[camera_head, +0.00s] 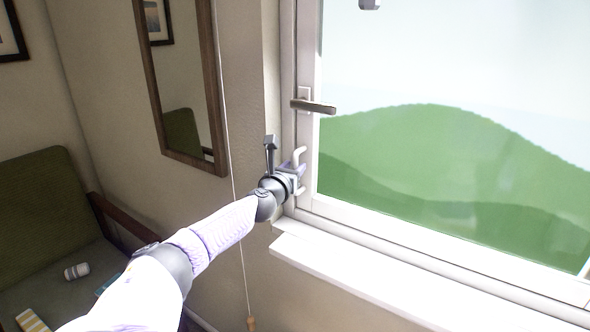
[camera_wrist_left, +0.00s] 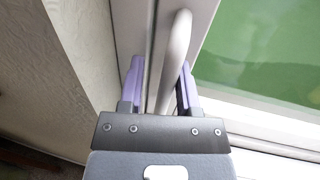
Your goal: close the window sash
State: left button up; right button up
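The window sash has a pale frame (camera_head: 360,214) around a large pane. A grey lever handle (camera_head: 313,105) on its left stile points sideways to the right. Below it, a pale curved pull handle (camera_head: 300,153) stands out near the lower left corner. My left gripper (camera_head: 297,173) is at this pull handle. In the left wrist view, its purple fingers (camera_wrist_left: 160,82) stand apart on either side of the pull handle (camera_wrist_left: 178,38), which looks closer to the right finger. I cannot tell how far the sash stands from its frame. My right gripper is not in view.
A white sill (camera_head: 350,275) runs below the window. A wood-framed mirror (camera_head: 215,100) hangs on the wall to the left, with a cord (camera_head: 233,190) beside it. A green chair (camera_head: 40,205) stands at the far left. A small grey piece shows at the top edge.

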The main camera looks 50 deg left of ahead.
pick_arm(q)
jog(key=shift+o, duration=0.4)
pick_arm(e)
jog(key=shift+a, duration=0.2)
pick_arm(q)
jog(key=shift+d, duration=0.1)
jog(key=p+v, duration=0.4)
jog(key=v, duration=0.6)
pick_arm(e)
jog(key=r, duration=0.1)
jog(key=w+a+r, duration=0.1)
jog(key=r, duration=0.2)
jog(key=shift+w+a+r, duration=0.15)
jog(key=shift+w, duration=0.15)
